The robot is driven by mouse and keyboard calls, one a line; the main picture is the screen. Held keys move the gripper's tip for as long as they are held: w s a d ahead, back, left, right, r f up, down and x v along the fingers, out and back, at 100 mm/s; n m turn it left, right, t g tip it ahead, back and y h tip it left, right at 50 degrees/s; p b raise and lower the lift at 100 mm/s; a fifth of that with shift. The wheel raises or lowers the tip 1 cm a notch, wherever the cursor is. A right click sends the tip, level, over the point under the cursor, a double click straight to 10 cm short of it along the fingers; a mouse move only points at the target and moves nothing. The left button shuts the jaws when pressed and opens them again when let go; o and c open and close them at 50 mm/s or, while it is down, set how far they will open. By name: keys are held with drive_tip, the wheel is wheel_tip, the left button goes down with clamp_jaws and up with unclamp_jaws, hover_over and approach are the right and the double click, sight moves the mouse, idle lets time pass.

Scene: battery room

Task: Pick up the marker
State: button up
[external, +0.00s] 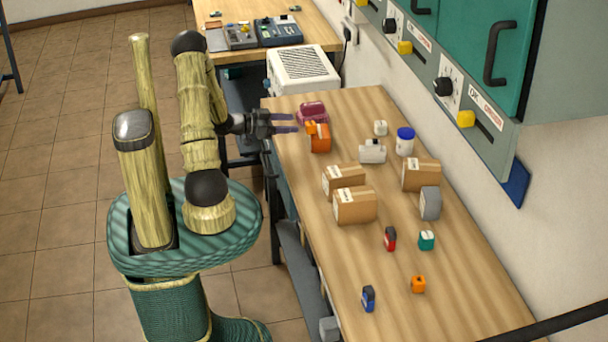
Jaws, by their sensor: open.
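I cannot make out a marker for certain in the external view. Small upright items that are too small to name surely stand on the wooden bench (463,308): a red and black one (390,239), a blue and dark one (368,299), a teal one (427,240) and an orange one (418,285). My gripper (296,122) is open, with nothing seen between its fingers. It is at the bench's far left edge, close to an orange item (320,140) and a maroon item (312,112), well away from the small items.
Cardboard boxes (355,206) stand mid-bench, with a white jar with a blue lid (405,141), a white item (372,151) and a grey rounded item (430,203). Green cabinets (462,50) overhang the right side. A white vented box (303,68) stands beyond. The bench's near end has free room.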

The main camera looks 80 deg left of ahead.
sight(315, 124)
drive_tip(key=shift+w+f, duration=0.2)
drive_tip(key=shift+w, duration=0.9)
drive_tip(key=shift+w+f, duration=0.15)
drive_tip(key=shift+w, duration=0.95)
drive_tip(key=shift+w, duration=0.1)
drive_tip(key=w, duration=0.2)
drive_tip(key=w+f+p, duration=0.1)
drive_tip(key=w, duration=0.2)
drive_tip(key=c, duration=1.1)
drive_tip(key=shift+c, duration=0.2)
wheel_tip(315, 124, up, 10)
